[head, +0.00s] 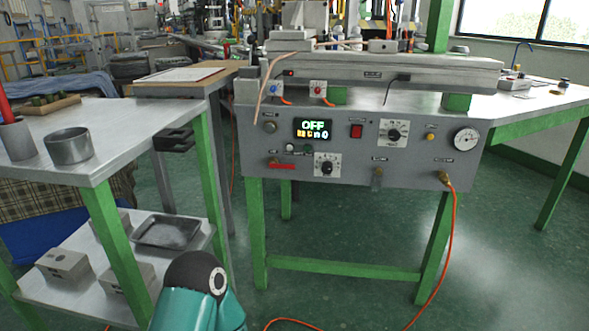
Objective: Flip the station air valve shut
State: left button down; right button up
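The station's grey control panel (230,117) stands at the centre on green legs. A red lever (282,165) lies roughly level at the panel's lower left; it looks like a valve handle, but its label is too small to read. A brass fitting (443,178) at the lower right has an orange hose (453,230) hanging from it to the floor. A pressure gauge (466,140) sits above that fitting; its reading is not legible. Neither of my grippers is in view; only a teal link of my arm shows at the bottom.
A grey-topped table (105,130) on the left holds a metal cup (68,146). Its lower shelf carries a dark tray (167,232) and grey blocks (62,264). A dark object (175,139) juts between table and panel. The floor before the panel is open except for the hose.

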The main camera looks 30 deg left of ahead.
aim_at(272, 164)
jog(key=u, duration=0.15)
jog(key=i, duration=0.9)
jog(key=z, duration=0.1)
